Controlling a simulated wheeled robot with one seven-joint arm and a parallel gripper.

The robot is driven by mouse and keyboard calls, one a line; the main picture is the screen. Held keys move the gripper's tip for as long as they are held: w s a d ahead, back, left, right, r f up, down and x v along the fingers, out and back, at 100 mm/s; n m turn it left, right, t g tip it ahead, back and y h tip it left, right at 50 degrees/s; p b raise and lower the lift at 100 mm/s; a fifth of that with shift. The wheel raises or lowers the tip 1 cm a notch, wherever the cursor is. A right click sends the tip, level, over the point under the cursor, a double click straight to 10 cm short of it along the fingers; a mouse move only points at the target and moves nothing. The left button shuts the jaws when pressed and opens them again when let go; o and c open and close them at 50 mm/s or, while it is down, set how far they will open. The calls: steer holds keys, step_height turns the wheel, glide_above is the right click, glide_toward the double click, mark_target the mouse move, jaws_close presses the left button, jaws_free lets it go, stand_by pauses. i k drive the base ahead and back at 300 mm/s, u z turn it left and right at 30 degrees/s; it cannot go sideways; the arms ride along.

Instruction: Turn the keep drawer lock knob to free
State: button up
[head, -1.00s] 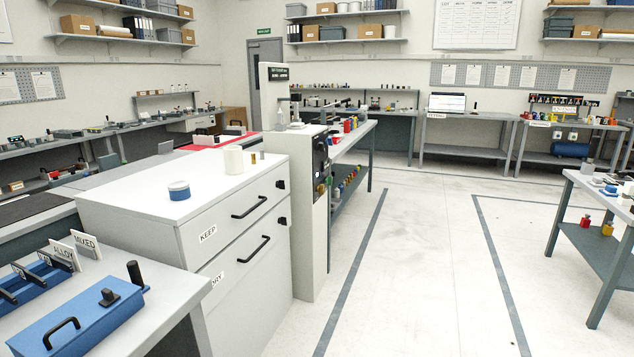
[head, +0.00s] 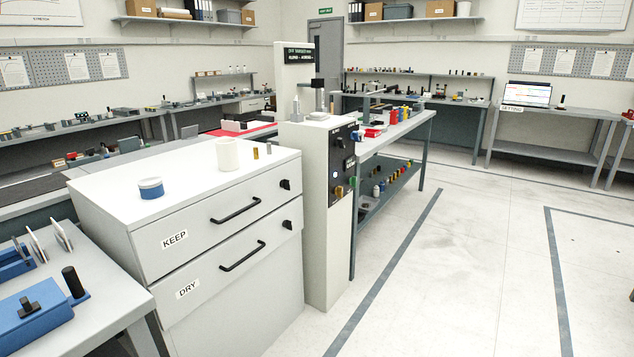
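The keep drawer (head: 205,228) is the upper drawer of the white cabinet, with a KEEP label (head: 174,240) and a black bar handle (head: 236,211). It looks shut. Its black lock knob (head: 285,184) sits at the drawer front's upper right. The knob is too small to tell its setting. Below is the DRY drawer (head: 215,272), also shut, with its own black knob (head: 286,225). My gripper is not in view.
A blue-banded tub (head: 151,188) and a white cylinder (head: 228,154) stand on the cabinet top. A tall machine (head: 330,215) stands close to the cabinet's right. A bench with a blue box (head: 35,320) is at the front left. The floor at right is clear.

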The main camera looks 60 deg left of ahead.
mark_target(285, 184)
steer(key=i, duration=1.25)
steer(key=u, duration=2.6)
steer(key=i, duration=1)
steer(key=z, duration=0.05)
